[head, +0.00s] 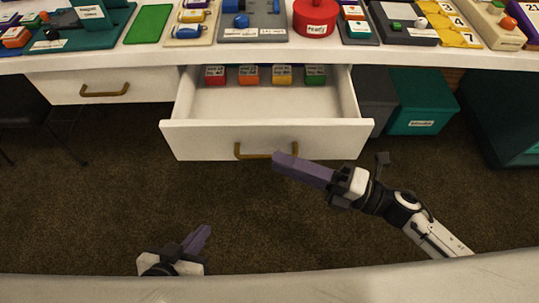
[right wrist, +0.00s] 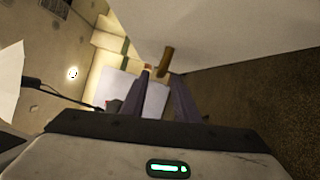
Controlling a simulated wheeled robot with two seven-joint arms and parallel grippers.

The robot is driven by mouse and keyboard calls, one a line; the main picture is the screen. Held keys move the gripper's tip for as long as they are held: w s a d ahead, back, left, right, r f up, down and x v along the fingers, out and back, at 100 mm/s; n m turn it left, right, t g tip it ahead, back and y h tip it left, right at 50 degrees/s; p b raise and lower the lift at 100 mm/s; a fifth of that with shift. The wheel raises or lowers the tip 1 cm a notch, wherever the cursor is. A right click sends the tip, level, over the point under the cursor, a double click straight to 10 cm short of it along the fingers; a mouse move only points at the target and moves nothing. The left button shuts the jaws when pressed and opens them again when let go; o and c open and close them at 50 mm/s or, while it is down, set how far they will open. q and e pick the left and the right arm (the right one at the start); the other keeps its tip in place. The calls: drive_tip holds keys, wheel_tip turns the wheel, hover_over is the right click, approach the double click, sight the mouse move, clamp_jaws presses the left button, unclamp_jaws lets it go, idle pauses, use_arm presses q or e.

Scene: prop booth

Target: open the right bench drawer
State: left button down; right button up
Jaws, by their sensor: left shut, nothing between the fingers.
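The right bench drawer (head: 230,140) is white and stands pulled out from under the bench, its inside in view. Its brass handle (head: 250,156) is on the front panel, and it also shows in the right wrist view (right wrist: 166,60). My right gripper (head: 276,160) is at the handle's right end in the head view, its purple fingers pointing left. In the right wrist view its fingers (right wrist: 161,74) are apart, with the handle near their tips; whether they touch it I cannot tell. My left gripper (head: 204,232) is shut and empty, low and left, away from the drawer.
Several coloured blocks (head: 282,75) lie at the back of the open drawer. A left drawer (head: 60,90) is shut. A teal bin (head: 425,100) and a grey bin (head: 377,95) stand right of the open drawer. The bench top (head: 160,56) holds many props. Carpet before the drawer is clear.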

drive_tip(key=v, duration=0.5)
drive_tip(key=shift+d, duration=0.2)
drive_tip(key=shift+s, duration=0.1)
